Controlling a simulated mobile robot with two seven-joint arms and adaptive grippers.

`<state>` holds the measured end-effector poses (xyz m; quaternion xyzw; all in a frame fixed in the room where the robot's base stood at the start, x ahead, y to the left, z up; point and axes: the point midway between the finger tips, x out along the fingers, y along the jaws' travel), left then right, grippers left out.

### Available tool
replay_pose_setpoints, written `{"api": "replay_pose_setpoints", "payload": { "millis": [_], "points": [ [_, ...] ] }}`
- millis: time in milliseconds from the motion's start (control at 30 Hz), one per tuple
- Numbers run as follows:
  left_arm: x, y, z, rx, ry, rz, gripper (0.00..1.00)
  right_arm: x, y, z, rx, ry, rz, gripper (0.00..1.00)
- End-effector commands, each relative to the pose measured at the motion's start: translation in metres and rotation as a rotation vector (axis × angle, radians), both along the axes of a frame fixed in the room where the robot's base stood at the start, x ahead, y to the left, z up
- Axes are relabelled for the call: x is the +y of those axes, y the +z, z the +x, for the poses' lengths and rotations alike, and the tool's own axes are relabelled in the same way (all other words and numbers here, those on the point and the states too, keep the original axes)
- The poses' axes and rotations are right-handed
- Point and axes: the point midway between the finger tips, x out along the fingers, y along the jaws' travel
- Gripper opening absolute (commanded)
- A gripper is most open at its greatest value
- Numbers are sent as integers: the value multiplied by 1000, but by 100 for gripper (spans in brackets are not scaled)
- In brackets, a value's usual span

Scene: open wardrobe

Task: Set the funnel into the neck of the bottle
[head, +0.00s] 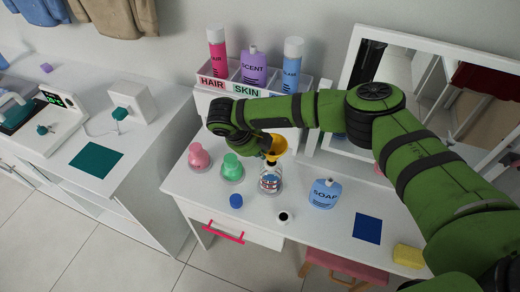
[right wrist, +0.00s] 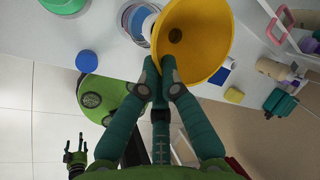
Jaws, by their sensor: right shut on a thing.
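The yellow funnel (head: 279,146) is held by my right gripper (head: 271,157), which is shut on its side. In the right wrist view the funnel (right wrist: 215,45) is large, its wide mouth toward the camera, with the fingertips (right wrist: 160,72) at its edge. The clear bottle (head: 270,182) with a red and blue label stands upright on the white table, just below the gripper and funnel. Its neck is largely hidden there, so I cannot tell whether the spout touches it. My left gripper (right wrist: 75,150) is small in the right wrist view, its fingers apart and empty.
A pink flask (head: 199,158) and a green flask (head: 232,167) stand left of the bottle. A blue cap (head: 236,201), a small black-and-white item (head: 284,217) and a soap bottle (head: 325,193) are near it. The mirror (head: 420,105) and labelled rack (head: 250,88) stand behind.

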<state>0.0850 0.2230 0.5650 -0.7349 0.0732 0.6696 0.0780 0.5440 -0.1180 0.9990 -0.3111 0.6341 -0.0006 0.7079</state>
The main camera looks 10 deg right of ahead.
Motion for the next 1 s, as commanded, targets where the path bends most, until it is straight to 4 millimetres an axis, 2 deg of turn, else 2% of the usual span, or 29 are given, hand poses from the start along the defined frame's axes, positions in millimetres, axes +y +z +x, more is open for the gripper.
{"api": "replay_pose_setpoints", "payload": {
  "millis": [1000],
  "points": [
    [0,7,-1,2,-2,1,77,0,0,0,0,0,1,0]
  ]
}}
